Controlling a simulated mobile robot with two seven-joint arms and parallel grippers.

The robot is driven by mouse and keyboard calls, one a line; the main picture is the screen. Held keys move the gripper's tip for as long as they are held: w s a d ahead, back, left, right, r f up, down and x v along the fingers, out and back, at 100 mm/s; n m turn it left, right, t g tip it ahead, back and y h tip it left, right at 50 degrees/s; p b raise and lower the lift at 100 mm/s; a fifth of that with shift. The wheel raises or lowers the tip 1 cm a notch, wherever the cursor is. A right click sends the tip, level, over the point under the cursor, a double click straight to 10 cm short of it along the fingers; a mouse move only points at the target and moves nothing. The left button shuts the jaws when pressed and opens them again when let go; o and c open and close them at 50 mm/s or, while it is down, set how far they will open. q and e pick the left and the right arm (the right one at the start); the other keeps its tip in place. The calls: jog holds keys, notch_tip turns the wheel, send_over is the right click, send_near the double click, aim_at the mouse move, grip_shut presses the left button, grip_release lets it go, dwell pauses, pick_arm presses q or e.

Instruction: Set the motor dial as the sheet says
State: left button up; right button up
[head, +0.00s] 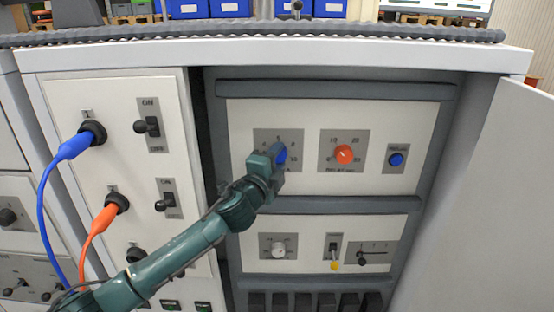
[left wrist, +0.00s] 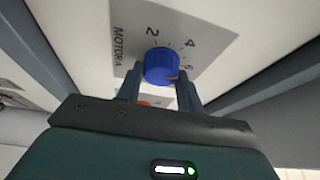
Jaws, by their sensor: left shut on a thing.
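The blue motor dial (head: 282,153) sits on a grey plate in the upper white panel. In the left wrist view the blue dial (left wrist: 161,64) shows beside the label MOTOR A and the numbers 2, 4 and 6. My left gripper (head: 275,157) is shut on this dial, with one finger on each side of it in the left wrist view (left wrist: 160,86). The exact pointer setting cannot be read. No sheet can be made out. My right gripper is not in view.
An orange dial (head: 344,154) and a blue button (head: 396,159) are to the right. Below are a white dial (head: 278,252) and a yellow-tipped switch (head: 335,265). Blue (head: 75,146) and orange (head: 104,219) cables plug into the left panel. A cabinet door (head: 490,190) stands at right.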

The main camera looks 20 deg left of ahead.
pick_arm(q)
jog(key=o, duration=1)
jog(key=s+a+b, duration=0.1)
jog(key=s+b, duration=0.1)
jog(key=s, duration=1.1)
jog(key=shift+a+f+b, duration=0.25)
jog(key=shift+f+b, duration=0.05)
jog(key=shift+f, duration=0.15)
jog(key=s+d+f+n+g+h, duration=0.15)
jog(key=s+f+n, duration=0.25)
jog(key=f, duration=0.6)
jog(key=s+d+f+n+g+y, duration=0.1)
jog(key=s+d+f+n+g, duration=0.2)
jog(key=f, duration=0.7)
jog(key=s+f+n+g, duration=0.4)
jog(key=s+f+n, duration=0.4)
jog(key=s+f, duration=0.5)
jog(key=shift+s+d+f+n, duration=0.4)
jog(key=shift+s+d, duration=0.05)
jog(key=shift+s, duration=0.7)
